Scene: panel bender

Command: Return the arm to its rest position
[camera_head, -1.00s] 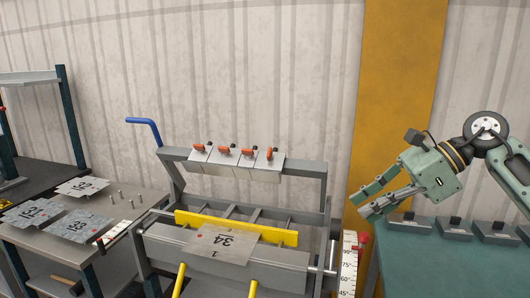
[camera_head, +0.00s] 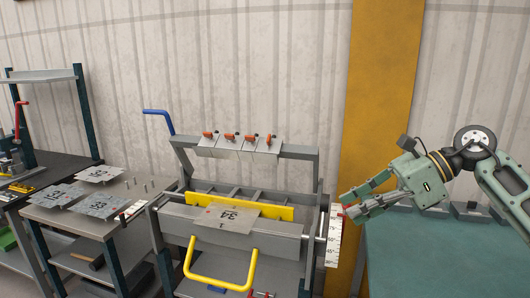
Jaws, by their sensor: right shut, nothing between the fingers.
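My right arm comes in from the right, and its green gripper (camera_head: 357,206) points left and slightly down. It hangs above the left part of the teal table and beside the panel bender's right end. The gripper is shut and holds nothing. The panel bender (camera_head: 230,238) stands in the middle, with a metal sheet marked 34 (camera_head: 226,217) lying on its bed. My left gripper is not in view.
A side table (camera_head: 130,195) at left holds several numbered sheets (camera_head: 97,174). The bender's yellow handle (camera_head: 220,284) juts forward and its blue lever (camera_head: 158,119) rises at the back left.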

